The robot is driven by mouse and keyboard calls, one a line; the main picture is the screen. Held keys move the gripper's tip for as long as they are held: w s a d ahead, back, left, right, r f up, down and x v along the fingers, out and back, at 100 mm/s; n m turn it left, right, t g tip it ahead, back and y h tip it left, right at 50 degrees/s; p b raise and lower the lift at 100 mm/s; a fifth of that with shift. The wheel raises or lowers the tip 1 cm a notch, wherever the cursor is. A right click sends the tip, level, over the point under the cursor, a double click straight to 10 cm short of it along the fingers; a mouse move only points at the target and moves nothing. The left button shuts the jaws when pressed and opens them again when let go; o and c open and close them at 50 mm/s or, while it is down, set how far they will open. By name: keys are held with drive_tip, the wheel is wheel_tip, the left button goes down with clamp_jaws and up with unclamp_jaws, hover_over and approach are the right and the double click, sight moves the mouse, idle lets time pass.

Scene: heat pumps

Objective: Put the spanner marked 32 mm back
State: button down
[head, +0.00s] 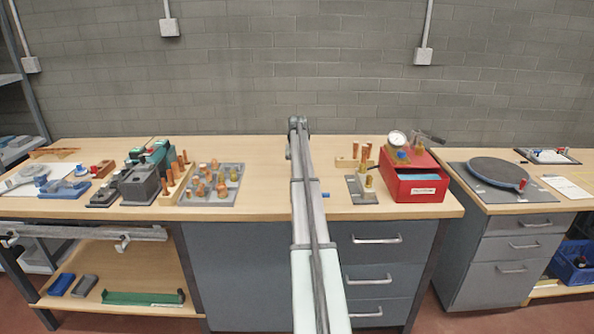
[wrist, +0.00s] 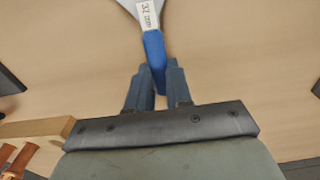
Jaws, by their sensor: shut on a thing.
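The spanner (wrist: 152,45) has a blue handle and a grey head, with a white label reading 32 and smaller print. It shows at the top of the wrist view, its head cut off by the upper edge. My gripper (wrist: 160,84) is shut on the blue handle, one dark finger on each side. Pale wooden table top shows around the spanner; I cannot tell whether it touches the table. In the head view my arm hides the gripper and most of what is there. A small blue piece (head: 326,195) shows just right of the arm; I cannot tell what it belongs to.
A wooden rack (wrist: 35,130) with copper pieces is at lower left in the wrist view. On the bench stand a grey board of fittings (head: 228,193), a red box (head: 400,187) with a gauge, and a round dark plate (head: 497,172) farther right.

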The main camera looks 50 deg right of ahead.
drive_tip(key=c, duration=1)
unclamp_jaws()
drive_tip(key=shift+f, duration=0.1)
drive_tip(key=shift+c, duration=0.2)
wheel_tip(320, 180, up, 12)
drive_tip(key=shift+s, duration=0.15)
drive_tip(key=shift+a, duration=0.1)
